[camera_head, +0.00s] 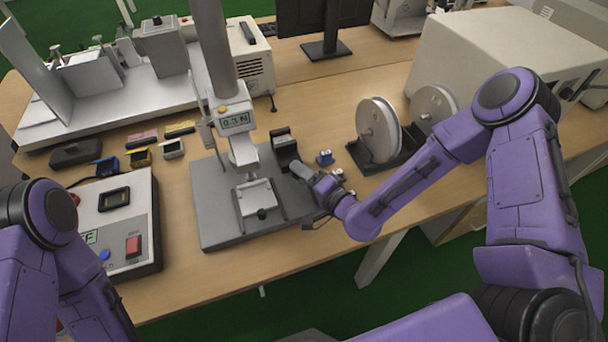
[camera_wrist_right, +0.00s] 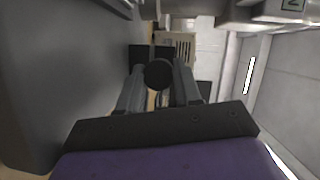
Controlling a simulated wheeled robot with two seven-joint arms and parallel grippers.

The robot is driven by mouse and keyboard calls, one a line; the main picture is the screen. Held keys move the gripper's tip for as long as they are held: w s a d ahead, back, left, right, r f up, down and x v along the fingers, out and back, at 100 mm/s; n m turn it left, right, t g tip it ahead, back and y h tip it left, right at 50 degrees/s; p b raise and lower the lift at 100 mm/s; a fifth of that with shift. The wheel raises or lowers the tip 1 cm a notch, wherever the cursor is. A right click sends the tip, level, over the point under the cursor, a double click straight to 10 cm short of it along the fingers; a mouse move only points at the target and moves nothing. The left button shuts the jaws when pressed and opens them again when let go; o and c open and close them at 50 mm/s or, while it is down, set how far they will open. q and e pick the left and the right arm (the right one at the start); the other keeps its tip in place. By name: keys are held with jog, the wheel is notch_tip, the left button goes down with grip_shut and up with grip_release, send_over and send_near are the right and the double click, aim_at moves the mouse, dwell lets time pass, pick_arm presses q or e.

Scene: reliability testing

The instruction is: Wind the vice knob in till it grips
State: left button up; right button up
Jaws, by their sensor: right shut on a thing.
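A small vice with a dark body and a light grey block (camera_head: 283,141) stands at the back right of a grey base plate (camera_head: 222,221). My right gripper (camera_head: 301,172) reaches in from the right, beside the vice. In the right wrist view a round black knob (camera_wrist_right: 158,74) sits between the two grey fingers, which are shut on it. In the head view the fingers hide this knob. I cannot tell how close the vice jaws are to each other. My left arm shows at the left edge, but its gripper is out of view.
A test stand with a column and a display (camera_head: 234,122) rises from the plate. A grey stage with another black knob (camera_head: 262,213) sits in front. A control box (camera_head: 116,226) stands left, a spool (camera_head: 379,130) right. Small blue parts (camera_head: 324,157) lie near my right gripper.

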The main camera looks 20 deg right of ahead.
jog(key=shift+w+r, duration=0.2)
jog(key=o, duration=1)
jog(key=shift+o, duration=0.2)
jog(key=shift+f, duration=0.15)
jog(key=shift+s+d, duration=0.2)
jog(key=shift+s, duration=0.1)
jog(key=b+v, duration=0.1)
jog(key=v, duration=0.8)
jog(key=shift+s+d, duration=0.1)
jog(key=shift+s, duration=0.25)
